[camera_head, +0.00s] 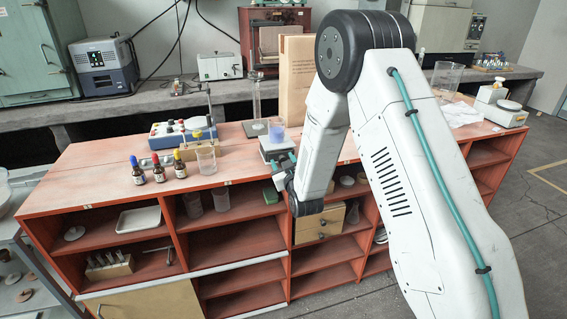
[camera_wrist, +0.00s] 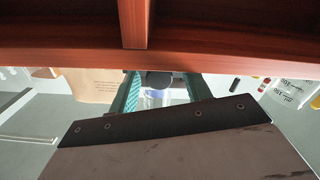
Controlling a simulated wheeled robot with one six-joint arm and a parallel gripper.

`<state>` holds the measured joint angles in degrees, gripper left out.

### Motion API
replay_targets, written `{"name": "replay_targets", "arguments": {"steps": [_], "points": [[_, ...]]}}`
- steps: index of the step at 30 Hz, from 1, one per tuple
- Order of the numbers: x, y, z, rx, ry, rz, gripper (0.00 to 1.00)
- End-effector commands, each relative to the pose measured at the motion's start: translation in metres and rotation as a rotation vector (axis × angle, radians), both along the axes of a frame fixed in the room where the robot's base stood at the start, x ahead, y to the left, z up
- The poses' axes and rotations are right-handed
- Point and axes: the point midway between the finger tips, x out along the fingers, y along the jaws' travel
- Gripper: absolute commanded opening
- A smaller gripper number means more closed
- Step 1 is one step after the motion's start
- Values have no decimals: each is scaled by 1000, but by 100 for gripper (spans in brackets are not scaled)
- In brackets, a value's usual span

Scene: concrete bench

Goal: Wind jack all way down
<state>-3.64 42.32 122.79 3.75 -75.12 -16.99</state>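The jack (camera_head: 276,148) is a small light-grey platform on the red bench top, partly hidden by my arm and gripper. A clear beaker with blue contents (camera_head: 277,131) stands on it. My gripper (camera_head: 281,164) is at the front of the jack, by the bench's front edge. In the wrist view, which looks upside down, the teal fingers of my gripper (camera_wrist: 160,88) are apart. A dark round knob (camera_wrist: 158,80) shows between them, with visible gaps at its sides. Blue (camera_wrist: 157,97) shows behind the knob. The jack's height and mechanism cannot be made out.
Dropper bottles (camera_head: 158,167), an empty beaker (camera_head: 206,160) and a blue-grey instrument (camera_head: 182,132) stand left of the jack. A tall glass cylinder (camera_head: 256,100) and a cardboard box (camera_head: 296,80) stand behind it. Open shelves (camera_head: 235,237) lie below the bench top.

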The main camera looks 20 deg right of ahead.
Motion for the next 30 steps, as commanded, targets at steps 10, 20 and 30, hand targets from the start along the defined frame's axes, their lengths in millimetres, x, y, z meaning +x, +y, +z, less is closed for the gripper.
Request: {"name": "replay_targets", "arguments": {"steps": [10,20,30], "points": [[-40,0,0,0,2,0,49],[-77,0,0,0,0,0,49],[-78,0,1,1,2,0,49]]}}
